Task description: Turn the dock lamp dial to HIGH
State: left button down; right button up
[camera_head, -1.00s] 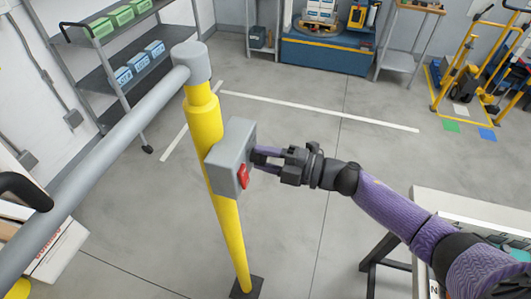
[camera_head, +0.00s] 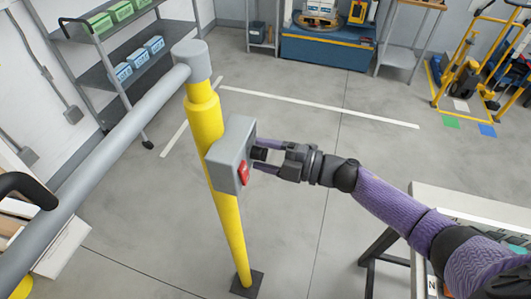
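A grey control box (camera_head: 230,158) is fixed to a yellow post. A small black dial (camera_head: 259,154) sticks out from the box's right side. My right gripper (camera_head: 262,156) comes in from the right at the dial. Its two fingers are spread, one above and one below the dial, with gaps visible. The dial's markings, including HIGH, cannot be seen from here. My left gripper is not in view.
The yellow post (camera_head: 230,230) carries a grey rail (camera_head: 110,135) reaching to the lower left. A metal shelf (camera_head: 115,75) with bins stands at the back left. A table (camera_head: 425,255) is at the lower right, under my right arm. The floor between is clear.

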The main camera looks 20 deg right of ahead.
jog(key=shift+o, duration=0.4)
jog(key=b+v, duration=0.1)
jog(key=v, duration=0.9)
jog(key=shift+b, duration=0.3)
jog(key=s+d+f+m+t+h+b, duration=0.1)
jog(key=d+f+m+h+b, duration=0.25)
jog(key=f, duration=0.75)
jog(key=s+d+f+m+h+b, duration=0.1)
jog(key=s+f+m+h+b, duration=0.15)
jog(key=f+m+h, duration=0.6)
jog(key=s+d+f+m+t+h+b, duration=0.1)
jog(key=d+f+m+b, duration=0.2)
jog(key=f, duration=1)
jog(key=s+a+f+m+g+h+b, duration=0.25)
jog(key=s+f+m+g+b, duration=0.2)
jog(key=s+f, duration=0.8)
jog(key=s+a+f+m+g+b, duration=0.1)
jog(key=s+a+f+g+b, duration=0.1)
jog(key=s+f, duration=0.3)
jog(key=s+a+f+m+g+b, duration=0.2)
jog(key=s+a+f+g, duration=0.2)
jog(key=s, duration=0.6)
jog(key=shift+s+a+f+g, duration=0.25)
jog(key=shift+a+f+g, duration=0.15)
jog(key=shift+f, duration=0.4)
